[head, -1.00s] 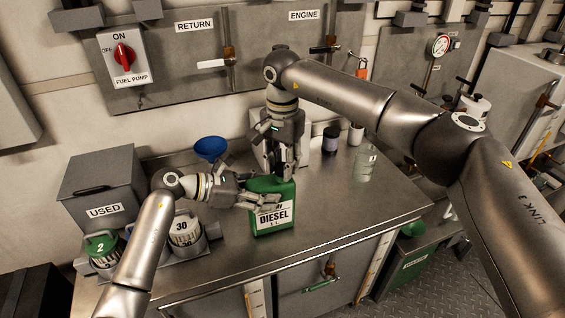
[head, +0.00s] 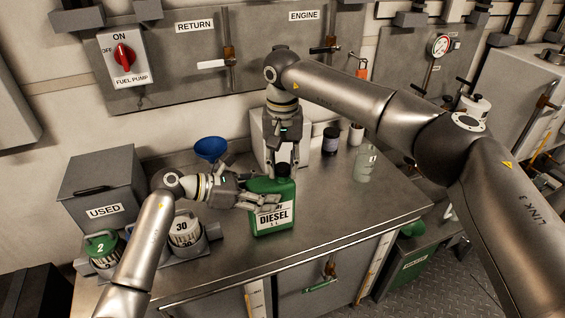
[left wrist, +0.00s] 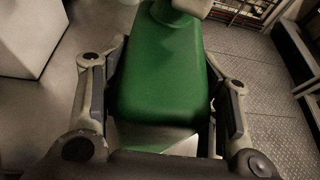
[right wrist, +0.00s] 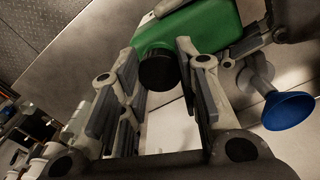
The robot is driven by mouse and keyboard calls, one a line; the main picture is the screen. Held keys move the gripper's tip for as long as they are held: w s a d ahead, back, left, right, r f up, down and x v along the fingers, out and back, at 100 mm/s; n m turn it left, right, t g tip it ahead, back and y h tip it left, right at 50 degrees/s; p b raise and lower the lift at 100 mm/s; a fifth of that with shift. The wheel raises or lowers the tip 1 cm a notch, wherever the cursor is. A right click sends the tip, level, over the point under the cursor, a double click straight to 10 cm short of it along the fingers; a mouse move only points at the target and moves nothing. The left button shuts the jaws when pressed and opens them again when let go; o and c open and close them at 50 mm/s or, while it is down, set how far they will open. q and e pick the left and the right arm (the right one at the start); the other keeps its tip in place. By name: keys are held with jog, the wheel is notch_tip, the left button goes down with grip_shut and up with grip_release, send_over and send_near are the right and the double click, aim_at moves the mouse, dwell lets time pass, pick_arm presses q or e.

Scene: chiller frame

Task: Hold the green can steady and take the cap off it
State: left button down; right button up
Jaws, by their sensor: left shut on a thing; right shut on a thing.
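The green can (head: 285,189) with a white DIESEL label stands upright on the metal bench. My left gripper (head: 268,198) comes from the left and is shut on its body, one finger across the front above the label. In the left wrist view the green can (left wrist: 165,75) fills the space between the fingers. My right gripper (head: 281,165) points down from above, shut on the dark cap (head: 280,169) at the can's top. In the right wrist view the black cap (right wrist: 158,70) sits at the can's neck between the finger ends; the cap appears to be on the neck.
A blue funnel (head: 211,148) stands behind and left of the can. The 30-marked container (head: 186,228), the USED box (head: 100,190) and a green-topped container (head: 101,243) are at the left. A dark jar (head: 330,139) and clear jar (head: 366,165) stand right.

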aim_at(283, 167)
jog(key=shift+r, duration=0.15)
jog(key=shift+r, duration=0.95)
jog(key=shift+r, duration=2)
pick_arm(q)
jog(key=shift+c, duration=2.2)
grip_release()
